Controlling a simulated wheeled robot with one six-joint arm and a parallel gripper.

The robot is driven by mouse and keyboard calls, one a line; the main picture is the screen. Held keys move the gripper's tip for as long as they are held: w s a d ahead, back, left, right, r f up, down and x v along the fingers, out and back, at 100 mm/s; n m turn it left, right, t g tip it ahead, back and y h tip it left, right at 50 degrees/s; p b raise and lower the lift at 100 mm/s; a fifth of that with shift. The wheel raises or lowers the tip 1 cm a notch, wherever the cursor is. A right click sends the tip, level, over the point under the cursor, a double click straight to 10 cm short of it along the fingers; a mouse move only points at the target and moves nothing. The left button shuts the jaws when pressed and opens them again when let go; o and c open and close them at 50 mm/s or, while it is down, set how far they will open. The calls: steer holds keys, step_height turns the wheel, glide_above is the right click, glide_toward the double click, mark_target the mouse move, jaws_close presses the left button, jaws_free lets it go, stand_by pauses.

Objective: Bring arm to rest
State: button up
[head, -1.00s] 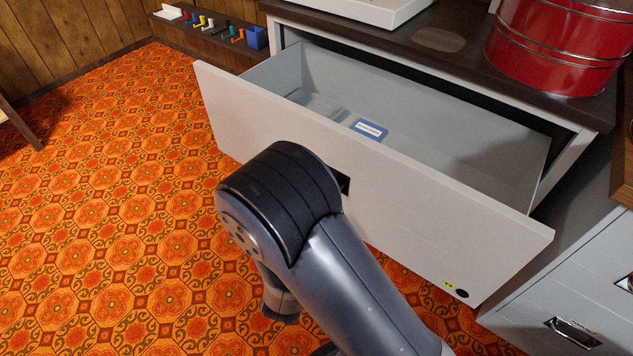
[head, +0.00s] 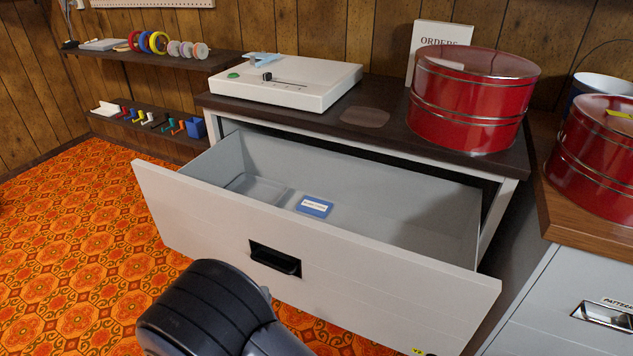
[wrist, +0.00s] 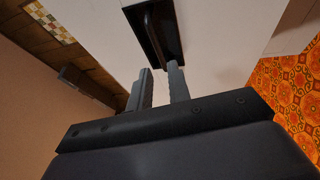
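My gripper (wrist: 158,82) shows in the wrist view with its two fingers apart and nothing seen between them. The fingertips are near the black handle (wrist: 155,32) of the drawer; whether they touch it I cannot tell. In the head view only my dark arm joint shows at the bottom, and my gripper is hidden. The grey drawer (head: 225,215) is pulled well open, with its black handle (head: 275,260) on the front. A blue labelled card or box (head: 314,206) lies inside the drawer.
The cabinet's dark top (head: 385,135) holds a white device (head: 310,88) and a red round tin (head: 470,100). Another red tin (head: 597,165) stands on a wooden top at right, above a grey cabinet (head: 570,285). Patterned orange floor (head: 70,240) at left is clear.

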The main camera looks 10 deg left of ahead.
mark_target(271, 264)
steer(key=w, duration=0.3)
steer(key=w+r+b, duration=0.1)
steer(key=w, duration=0.4)
steer(key=shift+w+a+r+b, duration=0.15)
steer(key=shift+w+r+b, duration=0.15)
steer(key=shift+w+b, duration=0.1)
steer(key=shift+w, duration=0.3)
